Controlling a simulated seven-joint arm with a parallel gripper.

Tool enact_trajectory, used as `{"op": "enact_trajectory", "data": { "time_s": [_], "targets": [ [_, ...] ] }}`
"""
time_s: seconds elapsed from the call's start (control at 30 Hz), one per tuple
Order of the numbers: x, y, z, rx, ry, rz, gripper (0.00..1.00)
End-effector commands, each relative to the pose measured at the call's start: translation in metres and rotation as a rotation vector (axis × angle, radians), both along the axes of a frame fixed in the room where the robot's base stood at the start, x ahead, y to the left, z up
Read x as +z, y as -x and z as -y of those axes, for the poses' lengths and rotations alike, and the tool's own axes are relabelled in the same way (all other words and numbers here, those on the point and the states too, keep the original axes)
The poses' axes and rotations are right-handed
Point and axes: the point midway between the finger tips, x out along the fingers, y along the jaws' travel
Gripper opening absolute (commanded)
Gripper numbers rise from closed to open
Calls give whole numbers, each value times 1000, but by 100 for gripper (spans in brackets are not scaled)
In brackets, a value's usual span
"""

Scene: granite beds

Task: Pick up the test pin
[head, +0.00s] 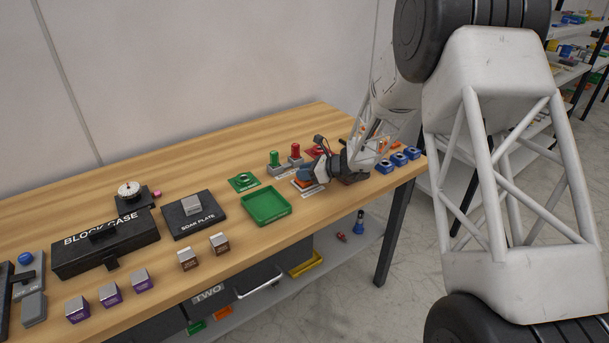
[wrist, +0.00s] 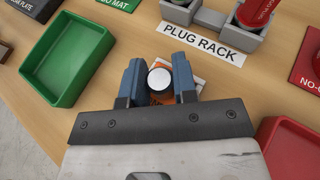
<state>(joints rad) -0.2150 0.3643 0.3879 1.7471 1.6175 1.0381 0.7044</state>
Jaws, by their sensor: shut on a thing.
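The test pin (wrist: 160,79) shows in the wrist view as a round, pale end between the two blue fingers of my gripper (wrist: 159,82). The fingers touch it on both sides, and my gripper is shut on it. Orange shows just below the pale end, over a white card (wrist: 195,70) on the bench. The rest of the pin is hidden, and I cannot tell whether it is clear of what lies below. In the head view my gripper (head: 311,176) is low over the bench, right of the green tray, and hides the pin.
The green tray (wrist: 47,82) is empty, left of my gripper. The plug rack (wrist: 230,37) with green (head: 274,158) and red (head: 296,152) plugs stands just behind. A red tray (wrist: 283,152) lies close on the right, and blue blocks (head: 398,159) sit near the bench's right end.

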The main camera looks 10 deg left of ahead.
Motion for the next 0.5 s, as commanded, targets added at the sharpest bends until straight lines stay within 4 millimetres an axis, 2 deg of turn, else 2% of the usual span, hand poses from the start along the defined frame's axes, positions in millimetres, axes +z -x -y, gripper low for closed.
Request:
{"op": "enact_trajectory", "data": {
  "time_s": [0.23, 0.5],
  "targets": [
    [30, 0, 0, 1, 0, 4, 0],
    [31, 35, 14, 0, -1, 1, 0]
  ]
}}
